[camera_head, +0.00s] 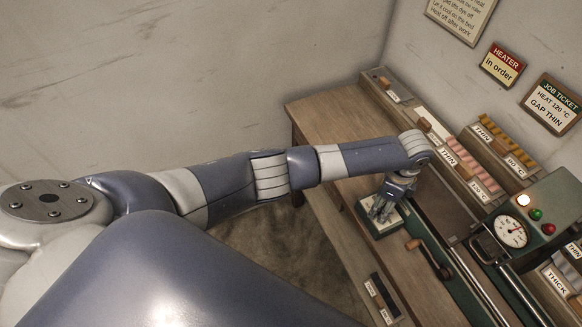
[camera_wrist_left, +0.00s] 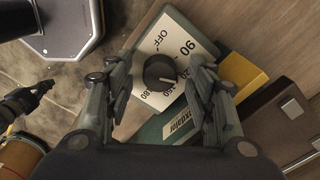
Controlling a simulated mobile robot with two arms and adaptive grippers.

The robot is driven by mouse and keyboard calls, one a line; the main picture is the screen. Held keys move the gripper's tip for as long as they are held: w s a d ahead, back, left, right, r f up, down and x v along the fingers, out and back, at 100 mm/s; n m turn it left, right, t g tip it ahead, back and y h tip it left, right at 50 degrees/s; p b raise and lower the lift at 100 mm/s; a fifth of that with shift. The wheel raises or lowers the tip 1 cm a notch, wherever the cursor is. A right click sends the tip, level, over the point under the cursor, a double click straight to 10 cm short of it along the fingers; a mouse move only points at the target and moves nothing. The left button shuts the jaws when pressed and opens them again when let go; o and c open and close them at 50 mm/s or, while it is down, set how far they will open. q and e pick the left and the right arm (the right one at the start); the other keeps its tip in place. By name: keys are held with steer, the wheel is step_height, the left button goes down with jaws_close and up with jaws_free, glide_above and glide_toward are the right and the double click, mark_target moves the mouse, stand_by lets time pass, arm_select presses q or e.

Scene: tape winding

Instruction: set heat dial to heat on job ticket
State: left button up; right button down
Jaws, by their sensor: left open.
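The heat dial is a dark round knob (camera_wrist_left: 160,72) with a white pointer line, on a white scale plate (camera_wrist_left: 152,55) on a green base (camera_head: 366,220). OFF, 90, 150 and 180 read on the plate; the 120 mark is partly covered. The pointer faces right and slightly down, towards the 120–150 side; its exact mark is unclear. My left gripper (camera_head: 383,208) points down over the dial; in the wrist view its open fingers (camera_wrist_left: 161,84) stand on both sides of the knob. Contact cannot be told. The job ticket (camera_head: 555,104) reads HEAT 120 °C, GAP THIN.
A crank (camera_head: 430,256) with a wooden handle sits right of the dial. A heater sign (camera_head: 503,65) says in order. A gauge (camera_head: 511,232) with lamps and labelled tape racks stand at the right. A dark jointed part at the wrist view's left edge resembles my right gripper (camera_wrist_left: 24,101).

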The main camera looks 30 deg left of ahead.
mark_target(382, 207)
arm_select(q)
steer(key=n, duration=1)
steer(key=shift+n, duration=0.3)
steer(key=n, duration=0.5)
steer(key=shift+n, duration=0.4)
steer(key=n, duration=0.3)
steer(key=shift+b, duration=0.4)
steer(key=shift+r+n, duration=0.15)
steer(key=shift+n, duration=0.15)
step_height(382, 207, up, 10)
steer(key=b, duration=0.2)
steer(key=s+d+f+m+h, duration=0.2)
steer(key=s+d+f, duration=0.1)
steer(key=s, duration=0.3)
steer(key=s+d+f+m+h, duration=0.2)
steer(key=s+f+h, duration=0.1)
steer(key=s, duration=0.4)
steer(key=s+a+f+t+y+b, duration=0.1)
steer(key=s+a+f, duration=0.3)
steer(key=a+f, duration=0.4)
steer(key=s+a+f+t+y, duration=0.2)
steer(key=s+a+f, duration=0.3)
steer(key=a, duration=0.8)
step_height(382, 207, down, 4)
steer(key=shift+s+a+r+y+b, duration=0.15)
steer(key=shift+s+a+y+b, duration=0.15)
steer(key=shift+y+b, duration=0.1)
